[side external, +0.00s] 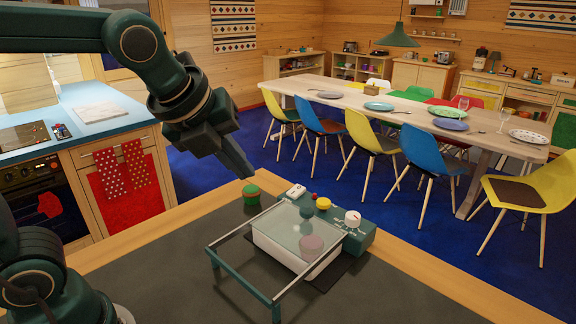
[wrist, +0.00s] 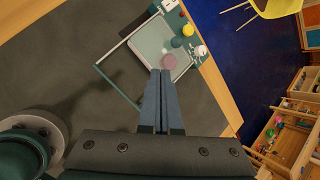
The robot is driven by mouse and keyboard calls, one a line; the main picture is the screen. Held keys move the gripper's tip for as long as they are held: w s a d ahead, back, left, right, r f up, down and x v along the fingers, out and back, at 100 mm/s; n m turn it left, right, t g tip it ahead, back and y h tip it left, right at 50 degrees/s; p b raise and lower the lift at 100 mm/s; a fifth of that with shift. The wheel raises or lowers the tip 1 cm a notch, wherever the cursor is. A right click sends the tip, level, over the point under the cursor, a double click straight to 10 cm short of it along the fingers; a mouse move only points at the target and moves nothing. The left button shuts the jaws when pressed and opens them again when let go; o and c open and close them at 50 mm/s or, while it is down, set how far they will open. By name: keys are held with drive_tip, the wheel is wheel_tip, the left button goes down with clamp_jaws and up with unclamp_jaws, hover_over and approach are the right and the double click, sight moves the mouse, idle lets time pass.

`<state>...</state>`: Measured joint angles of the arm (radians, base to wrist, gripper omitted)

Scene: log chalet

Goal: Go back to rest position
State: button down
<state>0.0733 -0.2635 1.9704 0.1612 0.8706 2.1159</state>
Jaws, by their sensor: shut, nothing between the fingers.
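My gripper (side external: 246,172) is shut and empty, with its fingers together, pointing down and right above the worktop's far edge. In the wrist view my gripper (wrist: 161,72) shows as two blue-grey fingers side by side. Its tips appear just below a pinkish disc (wrist: 169,62) in that picture. The same pinkish disc (side external: 311,247) shows at a glass-topped frame (side external: 240,282) in the side view; I cannot tell whether it is on or under the glass. A green round knob-like piece (side external: 251,194) stands on the worktop below the fingertips in the side view.
A green device (side external: 362,238) with a yellow knob (side external: 323,203) and a white dial (side external: 353,219) stands right of the frame. The dark worktop mat (side external: 180,285) is clear at the left. A dining table (side external: 400,110) with coloured chairs stands farther back.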

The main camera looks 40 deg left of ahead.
drive_tip(key=s+f+n, duration=0.2)
drive_tip(key=s+n, duration=0.3)
drive_tip(key=n, duration=0.8)
drive_tip(key=s+f+n+g+h, duration=0.1)
drive_tip(key=s+f+n, duration=0.2)
drive_tip(key=n, duration=0.9)
drive_tip(key=s, duration=0.3)
drive_tip(key=shift+d+f+n, duration=0.25)
drive_tip(key=shift+d+n, duration=0.1)
drive_tip(key=shift+n, duration=0.05)
